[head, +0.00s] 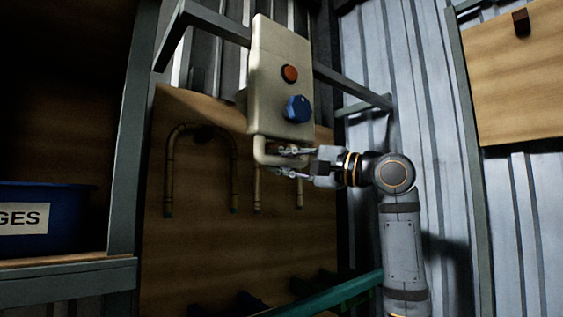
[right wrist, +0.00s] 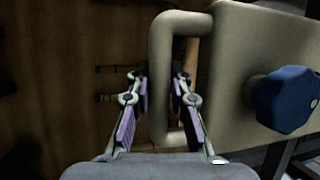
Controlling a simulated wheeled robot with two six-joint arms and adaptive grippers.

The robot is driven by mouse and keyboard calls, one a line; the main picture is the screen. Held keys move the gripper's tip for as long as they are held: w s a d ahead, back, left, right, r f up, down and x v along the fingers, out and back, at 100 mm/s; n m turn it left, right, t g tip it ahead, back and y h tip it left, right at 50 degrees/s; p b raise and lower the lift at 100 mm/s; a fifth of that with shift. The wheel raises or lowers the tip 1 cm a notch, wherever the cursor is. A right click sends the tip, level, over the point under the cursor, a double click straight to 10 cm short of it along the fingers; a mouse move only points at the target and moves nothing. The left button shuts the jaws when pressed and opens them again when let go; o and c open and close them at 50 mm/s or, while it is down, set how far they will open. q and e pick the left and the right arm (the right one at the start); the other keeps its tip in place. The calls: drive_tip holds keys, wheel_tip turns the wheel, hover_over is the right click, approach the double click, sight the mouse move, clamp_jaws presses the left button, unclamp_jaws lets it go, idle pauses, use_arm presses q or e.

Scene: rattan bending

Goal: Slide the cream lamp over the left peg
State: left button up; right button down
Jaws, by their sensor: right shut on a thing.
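The cream lamp (head: 277,70) is a cream box-like body with an orange button, a blue knob and a looped handle (head: 265,155) at its lower end. It is held up in front of the wooden board (head: 200,250), slightly tilted. My right gripper (head: 288,161) is shut on the handle; in the right wrist view the handle bar (right wrist: 158,75) passes between the fingers (right wrist: 160,92). The lamp hides part of the board. My left gripper is not in view.
A bent rattan hoop (head: 169,175) hangs on the board left of the lamp, and another hangs partly behind it. Grey metal frame bars (head: 345,85) cross near the lamp. A blue labelled bin (head: 70,200) stands on the left shelf. A teal bar (head: 340,291) crosses below.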

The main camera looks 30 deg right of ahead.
drive_tip(key=shift+a, duration=0.1)
drive_tip(key=a+p, duration=0.2)
drive_tip(key=a, duration=0.6)
drive_tip(key=shift+s+a+f, duration=0.2)
drive_tip(key=shift+s+a, duration=0.05)
drive_tip(key=shift+s, duration=0.05)
drive_tip(key=c, duration=1.5)
unclamp_jaws()
drive_tip(key=shift+o, duration=1.4)
drive_tip(key=shift+s+a, duration=0.1)
drive_tip(key=shift+a+r, duration=0.1)
drive_tip(key=shift+r, duration=0.05)
